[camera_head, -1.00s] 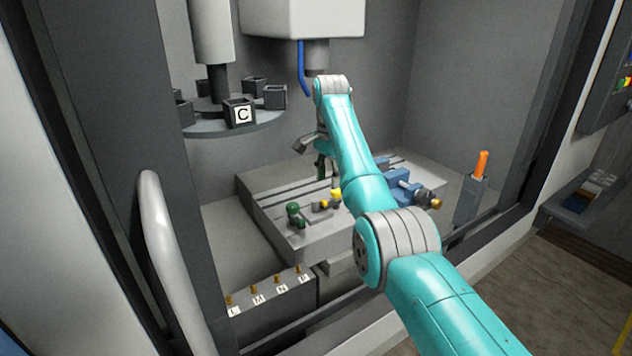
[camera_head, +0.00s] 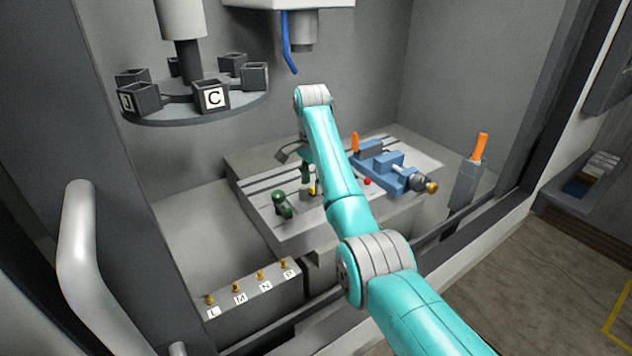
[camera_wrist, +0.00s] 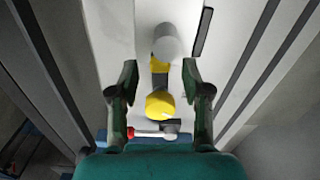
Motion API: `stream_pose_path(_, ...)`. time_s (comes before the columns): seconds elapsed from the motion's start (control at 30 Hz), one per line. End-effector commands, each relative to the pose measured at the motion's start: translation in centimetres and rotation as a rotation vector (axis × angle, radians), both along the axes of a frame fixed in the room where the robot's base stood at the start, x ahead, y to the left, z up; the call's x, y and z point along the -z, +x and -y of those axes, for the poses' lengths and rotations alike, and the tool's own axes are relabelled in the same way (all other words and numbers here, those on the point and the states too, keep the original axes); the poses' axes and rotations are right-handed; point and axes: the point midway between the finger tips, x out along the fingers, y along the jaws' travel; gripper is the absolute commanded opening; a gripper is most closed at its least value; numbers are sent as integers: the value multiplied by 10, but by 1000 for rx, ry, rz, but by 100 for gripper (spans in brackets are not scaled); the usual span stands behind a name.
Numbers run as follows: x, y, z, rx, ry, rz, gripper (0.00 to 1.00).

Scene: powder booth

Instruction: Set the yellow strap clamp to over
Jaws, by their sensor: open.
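The yellow strap clamp (camera_wrist: 160,105) shows in the wrist view as a round yellow knob on a dark strap. A second yellow part (camera_wrist: 161,66) sits at the strap's far end, beside a grey cylinder (camera_wrist: 167,42). In the head view only a bit of yellow (camera_head: 312,188) shows below my gripper (camera_head: 306,172); my arm and gripper hide the rest. In the wrist view my gripper (camera_wrist: 158,84) is open, its green fingers on either side of the strap, apart from it. I cannot tell the height gap.
A blue vise (camera_head: 390,170) with an orange handle is to the right. A red-tipped lever (camera_wrist: 150,132) lies close to the yellow knob. A carousel (camera_head: 200,105) hangs at upper left.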

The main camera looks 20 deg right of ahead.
Motion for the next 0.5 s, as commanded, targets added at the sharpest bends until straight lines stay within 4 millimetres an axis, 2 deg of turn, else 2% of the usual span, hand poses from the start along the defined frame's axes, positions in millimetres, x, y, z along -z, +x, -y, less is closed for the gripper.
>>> stream_pose_path(0.2, 11, -4, -4, 0, 0, 0, 48)
stream_pose_path(0.47, 11, -4, -4, 0, 0, 0, 48)
stream_pose_path(0.5, 11, -4, -4, 0, 0, 0, 38)
